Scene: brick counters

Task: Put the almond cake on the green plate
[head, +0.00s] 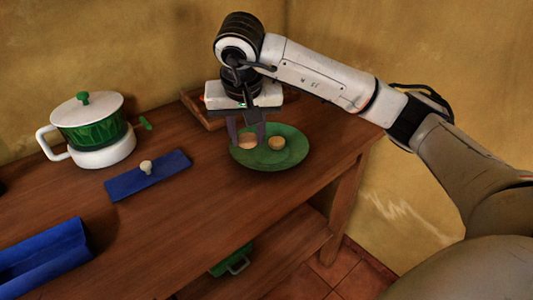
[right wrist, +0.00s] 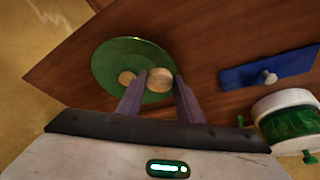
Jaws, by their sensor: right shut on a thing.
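My right gripper (head: 248,138) is over the left part of the green plate (head: 264,163), pointing down. Its fingers are shut on a round tan cake, the almond cake (head: 247,142), held at or just above the plate; I cannot tell if it touches. In the right wrist view the almond cake (right wrist: 160,82) sits between the fingertips with the plate (right wrist: 112,60) behind it. A second, similar round cake (head: 276,143) lies on the plate to the right, apart from the held one. My left gripper is not in view.
A wooden tray (head: 193,101) is behind the gripper. To the left are a blue board with a pale knob (head: 146,168), a white and green pot (head: 90,130) and a blue tray (head: 45,262). The counter's front middle is clear. A green-handled item (head: 232,262) is on the lower shelf.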

